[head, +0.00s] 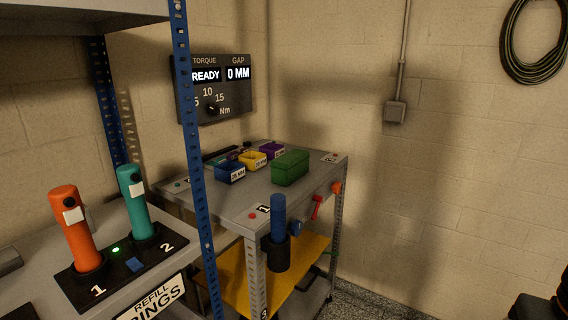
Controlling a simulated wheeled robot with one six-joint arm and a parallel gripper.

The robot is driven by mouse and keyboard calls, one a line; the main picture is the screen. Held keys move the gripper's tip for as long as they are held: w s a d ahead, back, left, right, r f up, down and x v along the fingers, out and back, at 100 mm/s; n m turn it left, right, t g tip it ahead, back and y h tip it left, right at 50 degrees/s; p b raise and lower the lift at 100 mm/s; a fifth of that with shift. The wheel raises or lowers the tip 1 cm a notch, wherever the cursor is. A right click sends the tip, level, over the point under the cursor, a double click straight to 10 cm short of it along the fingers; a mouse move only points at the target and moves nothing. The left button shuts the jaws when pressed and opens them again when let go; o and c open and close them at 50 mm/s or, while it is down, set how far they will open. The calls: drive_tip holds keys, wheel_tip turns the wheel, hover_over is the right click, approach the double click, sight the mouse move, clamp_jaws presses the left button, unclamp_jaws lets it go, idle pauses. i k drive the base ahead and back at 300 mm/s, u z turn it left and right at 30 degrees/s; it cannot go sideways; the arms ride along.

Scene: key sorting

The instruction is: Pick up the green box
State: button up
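The green box (290,168) sits on the grey top of a metal workbench (240,205), near its right side. It looks closed on top and stands upright. To its left is a row of small open bins: a blue bin (229,172), a yellow bin (252,161) and a purple bin (271,150). My gripper is not in the head view. Nothing touches the green box from above.
A blue shelf post (193,150) stands in front of the bench's left side. Orange (73,225) and teal (136,200) handled tools stand on the near left shelf. A blue cylinder (278,215) sits in a holder at the bench's front. Dark, partly orange parts show at the lower right.

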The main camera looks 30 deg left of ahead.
sight(286, 168)
drive_tip(key=u, duration=0.6)
drive_tip(key=i, duration=0.7)
drive_tip(key=u, duration=0.8)
